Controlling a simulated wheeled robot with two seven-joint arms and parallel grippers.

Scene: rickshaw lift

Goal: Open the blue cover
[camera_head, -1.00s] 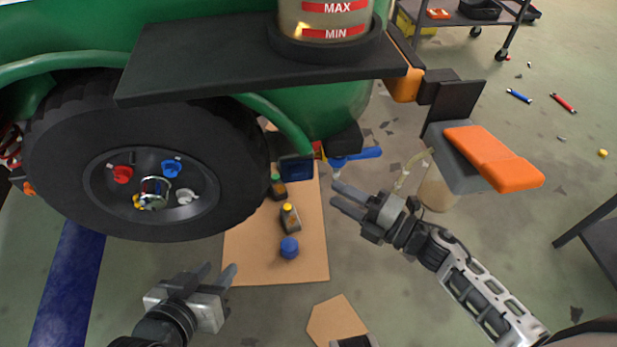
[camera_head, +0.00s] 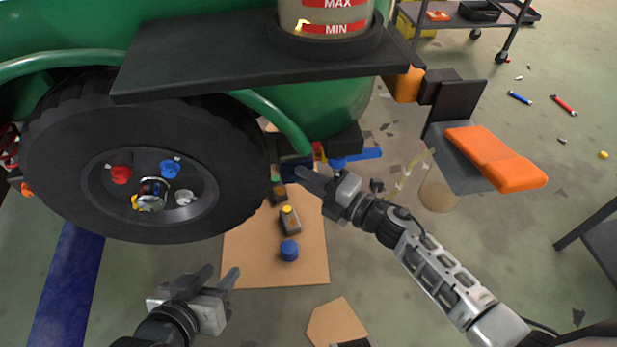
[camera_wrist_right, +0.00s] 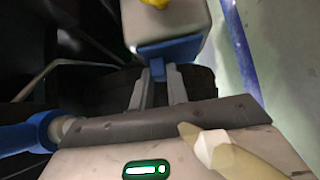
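The blue cover (camera_head: 290,168) is a small dark blue piece low under the vehicle, right of the wheel, partly hidden by my right gripper. In the right wrist view, the blue cover (camera_wrist_right: 172,50) sits on the end of a pale box, with a small tab pointing down. My right gripper (camera_head: 305,178) is at the cover. In the right wrist view its two fingers (camera_wrist_right: 159,80) are apart, with the tab at or between their tips; contact cannot be told. My left gripper (camera_head: 221,271) is open and empty, low in front of the wheel.
A blue-handled valve (camera_head: 355,157) is close right of the cover. The black wheel (camera_head: 60,170) and black shelf (camera_head: 200,70) are left and above. Bottles (camera_head: 290,221) and a blue cap (camera_head: 289,250) rest on cardboard (camera_head: 250,265). An orange-topped pedal (camera_head: 495,160) juts out right.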

